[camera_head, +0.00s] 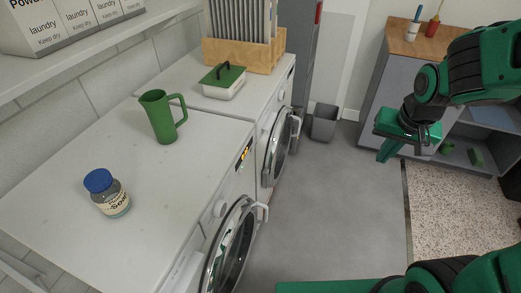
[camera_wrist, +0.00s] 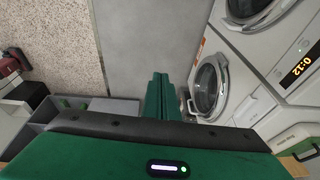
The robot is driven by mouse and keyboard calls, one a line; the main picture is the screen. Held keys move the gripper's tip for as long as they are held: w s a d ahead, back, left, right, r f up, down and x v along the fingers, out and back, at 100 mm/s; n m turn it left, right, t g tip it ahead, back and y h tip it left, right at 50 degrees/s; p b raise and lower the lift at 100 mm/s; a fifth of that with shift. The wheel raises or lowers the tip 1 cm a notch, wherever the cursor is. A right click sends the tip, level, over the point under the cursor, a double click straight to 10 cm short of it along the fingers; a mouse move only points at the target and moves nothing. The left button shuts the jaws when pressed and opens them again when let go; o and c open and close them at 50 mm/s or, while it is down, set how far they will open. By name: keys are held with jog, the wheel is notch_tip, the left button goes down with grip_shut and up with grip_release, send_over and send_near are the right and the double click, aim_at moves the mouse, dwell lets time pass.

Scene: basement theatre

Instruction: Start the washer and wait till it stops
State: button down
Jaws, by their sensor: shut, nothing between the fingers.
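Two white front-loading machines stand side by side on the left in the head view. The nearer one (camera_head: 75,245) has a lit orange display (camera_head: 244,154), a knob (camera_head: 220,208) and a round door (camera_head: 230,250). In the wrist view a lit display (camera_wrist: 300,64) reads 0:12. The farther machine (camera_head: 253,95) has a round door (camera_head: 277,147) with a white handle. It also shows in the wrist view (camera_wrist: 207,90). My gripper (camera_head: 385,153) is shut and empty, in the air well right of both machines. Its fingers point forward in the wrist view (camera_wrist: 160,80).
A green pitcher (camera_head: 163,117) and a blue-capped jar (camera_head: 106,193) stand on the nearer machine. A green-lidded container (camera_head: 222,81) and a wooden rack (camera_head: 240,54) are on the farther one. A grey bin (camera_head: 324,121) stands beyond. The floor between machines and shelf unit (camera_head: 380,80) is clear.

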aim_at(252, 150)
jog(key=w+a+f+t+y, duration=0.1)
jog(key=w+a+f, duration=0.1)
jog(key=a, duration=0.6)
jog(key=w+a+f+n+t+y, duration=0.1)
jog(key=w+a, duration=0.3)
jog(key=a, duration=0.5)
jog(key=w+a+f+y, duration=0.2)
jog(key=w+a+f, duration=0.1)
jog(key=a, duration=0.5)
jog(key=shift+w+a+f+n+t+y, duration=0.3)
jog(key=shift+w+a+t, duration=0.1)
jog(key=shift+w, duration=0.1)
jog(key=shift+f, duration=0.1)
jog(key=w+a+f, duration=0.6)
jog(key=f, duration=0.1)
jog(key=shift+w+a+f, duration=0.25)
jog(key=shift+a+f, duration=0.15)
